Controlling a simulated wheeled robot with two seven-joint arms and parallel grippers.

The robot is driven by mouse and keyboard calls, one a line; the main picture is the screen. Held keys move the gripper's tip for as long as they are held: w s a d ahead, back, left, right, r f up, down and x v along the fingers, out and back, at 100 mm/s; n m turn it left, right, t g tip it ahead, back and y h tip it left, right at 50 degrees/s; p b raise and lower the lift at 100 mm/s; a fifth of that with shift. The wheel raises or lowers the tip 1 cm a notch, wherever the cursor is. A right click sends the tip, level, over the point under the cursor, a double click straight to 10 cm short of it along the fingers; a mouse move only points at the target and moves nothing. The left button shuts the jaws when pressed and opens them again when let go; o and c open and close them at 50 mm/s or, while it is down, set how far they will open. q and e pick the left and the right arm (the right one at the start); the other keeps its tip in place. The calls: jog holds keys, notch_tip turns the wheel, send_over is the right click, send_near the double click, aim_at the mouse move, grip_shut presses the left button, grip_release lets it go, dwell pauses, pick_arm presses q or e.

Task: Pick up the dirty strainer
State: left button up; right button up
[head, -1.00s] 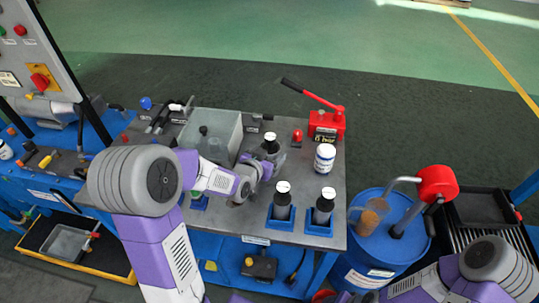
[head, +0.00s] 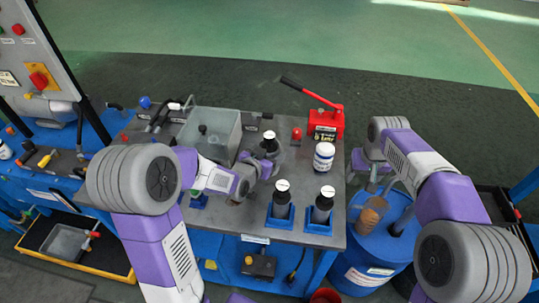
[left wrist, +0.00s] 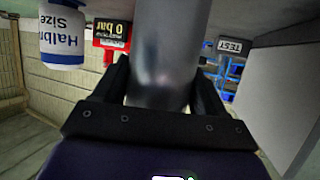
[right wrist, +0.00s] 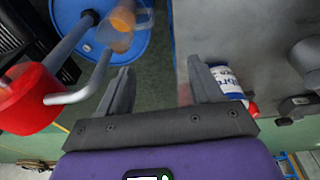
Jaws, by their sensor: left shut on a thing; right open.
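My left gripper (head: 262,168) is shut on a grey metal cylinder (left wrist: 165,50). Two similar dark cylinders with white tops, a left one (head: 281,200) and a right one (head: 322,205), stand in blue holders at the bench's front. My right gripper (right wrist: 163,88) is open and empty near the bench's right edge, close to a white jar (right wrist: 228,80). I cannot make out for certain which thing is the dirty strainer; the inside of the held cylinder is hidden.
A blue drum (head: 372,255) stands right of the bench, with a brownish clear jug (head: 371,212) and a red-ended pump (right wrist: 30,97). A red hand pump (head: 328,120) stands at the bench's back right. A grey open bin (head: 213,130) sits behind my left gripper.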

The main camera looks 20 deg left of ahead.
jog(key=s+a+r+n+t, duration=0.1)
jog(key=a+r+t, duration=0.1)
jog(key=a+r, duration=0.8)
jog(key=t+y, duration=0.2)
send_near(269, 136)
jog(key=shift+n, duration=0.4)
jog(key=x, duration=0.4)
jog(key=shift+w+a+f, duration=0.1)
jog(key=shift+a+f, duration=0.1)
jog(key=shift+f, duration=0.15)
jog(key=shift+x, duration=3.05)
jog(key=shift+d+r, duration=0.1)
jog(key=shift+d, duration=0.05)
jog(key=shift+c, duration=0.4)
grip_shut()
